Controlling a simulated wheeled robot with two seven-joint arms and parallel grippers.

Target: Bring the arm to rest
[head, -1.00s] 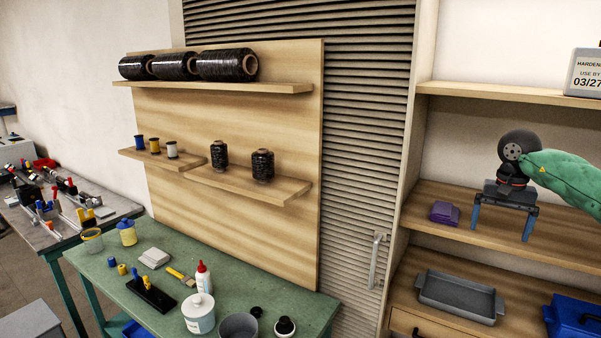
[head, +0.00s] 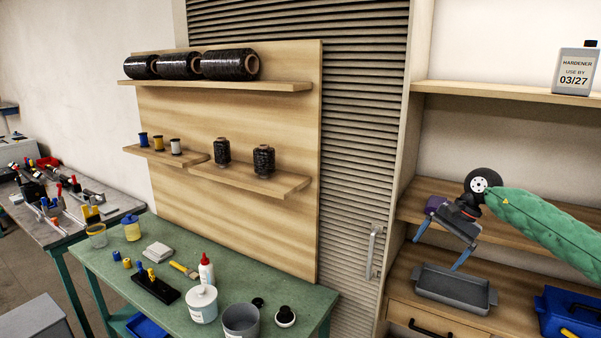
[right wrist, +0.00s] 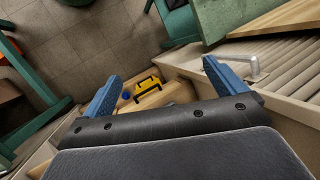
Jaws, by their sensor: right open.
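My right arm (head: 545,220), in a green sleeve, comes in from the right in the head view. Its gripper (head: 438,247) is tilted, with two blue fingers spread wide apart in front of the right-hand shelf unit. In the right wrist view the gripper (right wrist: 160,90) is open with nothing between its fingers. Beyond them are the floor and a yellow item (right wrist: 150,87) on a wooden surface. My left gripper does not show.
The shelf unit holds a grey tray (head: 455,288), a blue case (head: 570,312) and a hardener bottle (head: 575,72). A purple item on its middle shelf is partly behind my gripper. The green bench (head: 235,265) carries bottles and tubs. A door handle (head: 373,250) sticks out nearby.

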